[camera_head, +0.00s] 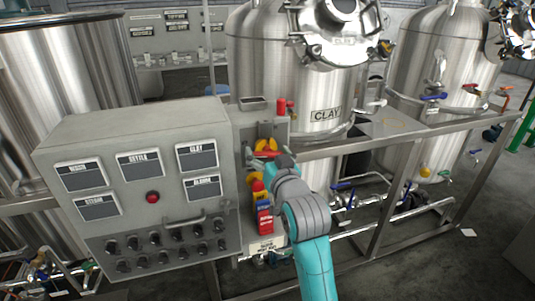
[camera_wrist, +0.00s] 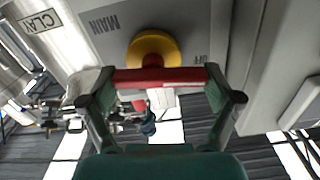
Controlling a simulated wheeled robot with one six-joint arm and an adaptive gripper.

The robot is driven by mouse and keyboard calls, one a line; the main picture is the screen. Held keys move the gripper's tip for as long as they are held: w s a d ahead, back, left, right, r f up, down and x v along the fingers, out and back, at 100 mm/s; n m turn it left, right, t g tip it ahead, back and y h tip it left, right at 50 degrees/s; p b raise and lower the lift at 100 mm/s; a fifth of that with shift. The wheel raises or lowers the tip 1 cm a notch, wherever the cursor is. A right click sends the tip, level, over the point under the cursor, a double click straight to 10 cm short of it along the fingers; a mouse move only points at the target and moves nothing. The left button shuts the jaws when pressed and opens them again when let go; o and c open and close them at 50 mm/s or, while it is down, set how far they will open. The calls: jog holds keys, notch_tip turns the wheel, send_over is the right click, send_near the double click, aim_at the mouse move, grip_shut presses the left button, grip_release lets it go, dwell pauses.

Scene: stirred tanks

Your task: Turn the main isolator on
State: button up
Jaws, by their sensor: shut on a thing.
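The main isolator has a round yellow base (camera_wrist: 153,48) with a red handle (camera_wrist: 165,76) across it, on a grey panel. In the wrist view the word MAIN shows beside it, upside down; smaller lettering on its right is hard to read. My gripper (camera_wrist: 161,82) is shut on the red handle, with one finger at each end of it. In the head view the isolator's yellow and red parts (camera_head: 266,146) show at the top of the narrow panel, partly hidden by my gripper (camera_head: 272,162).
A large grey control box (camera_head: 140,215) with a red button and several knobs stands just left of the isolator. Below my gripper are a red and a blue switch part (camera_head: 265,218). Steel tanks (camera_head: 290,90), a frame rail and pipes lie behind and right.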

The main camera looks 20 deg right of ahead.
jog(key=m, duration=0.4)
jog(key=shift+d+r, duration=0.1)
jog(key=shift+d, duration=0.05)
jog(key=m, duration=0.4)
jog(key=shift+d, duration=0.1)
jog(key=m, duration=0.4)
jog(key=shift+d+m, duration=0.15)
jog(key=shift+m, duration=0.15)
jog(key=shift+d+m, duration=0.15)
jog(key=shift+m, duration=1.75)
jog(key=o, duration=0.9)
jog(key=s, duration=1.2)
